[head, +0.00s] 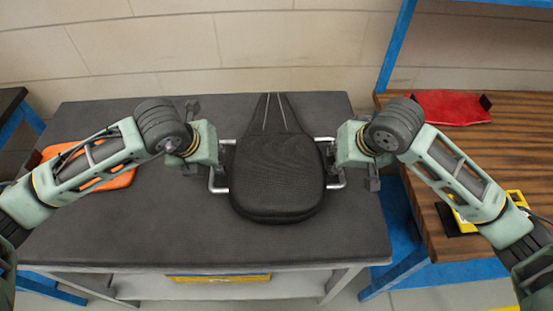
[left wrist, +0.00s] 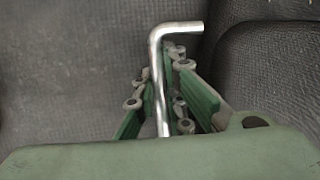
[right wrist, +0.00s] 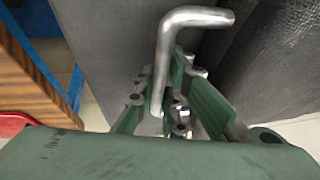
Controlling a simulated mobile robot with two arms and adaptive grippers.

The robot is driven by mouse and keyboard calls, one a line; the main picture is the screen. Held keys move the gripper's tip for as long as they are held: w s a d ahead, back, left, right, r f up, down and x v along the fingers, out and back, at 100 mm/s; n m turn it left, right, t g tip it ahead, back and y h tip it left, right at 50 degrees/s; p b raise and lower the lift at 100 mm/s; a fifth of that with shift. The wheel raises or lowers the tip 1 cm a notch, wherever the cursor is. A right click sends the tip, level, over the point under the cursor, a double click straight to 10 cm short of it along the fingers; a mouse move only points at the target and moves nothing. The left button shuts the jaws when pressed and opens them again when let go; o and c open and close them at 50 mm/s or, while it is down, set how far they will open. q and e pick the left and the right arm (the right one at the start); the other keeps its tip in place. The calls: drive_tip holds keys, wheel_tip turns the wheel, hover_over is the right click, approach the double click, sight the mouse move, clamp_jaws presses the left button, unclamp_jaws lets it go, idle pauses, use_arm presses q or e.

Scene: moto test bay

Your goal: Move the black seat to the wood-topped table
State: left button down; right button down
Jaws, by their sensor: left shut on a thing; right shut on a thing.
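The black seat (head: 277,180) is at the middle of the dark grey table (head: 120,235), with its narrow end toward the wall and a metal bar handle on each side. My left gripper (head: 212,165) is shut on the left handle, whose bent bar (left wrist: 160,80) shows between the fingers in the left wrist view. My right gripper (head: 343,165) is shut on the right handle, whose bar (right wrist: 165,60) shows in the right wrist view. I cannot tell whether the seat touches the table. The wood-topped table (head: 425,200) stands to the right.
A red item (head: 452,107) lies at the back of the wood-topped table, and a yellow item (head: 500,205) lies nearer its front. An orange item (head: 122,180) lies on the grey table at left, partly behind my arm. A blue upright (head: 396,45) stands at the wood-topped table's back left.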

use_arm(q)
drive_tip(key=shift+w+a+r, duration=0.1)
drive_tip(key=shift+r, duration=0.1)
use_arm(e)
drive_tip(key=shift+w+r, duration=0.15)
drive_tip(key=shift+r, duration=0.05)
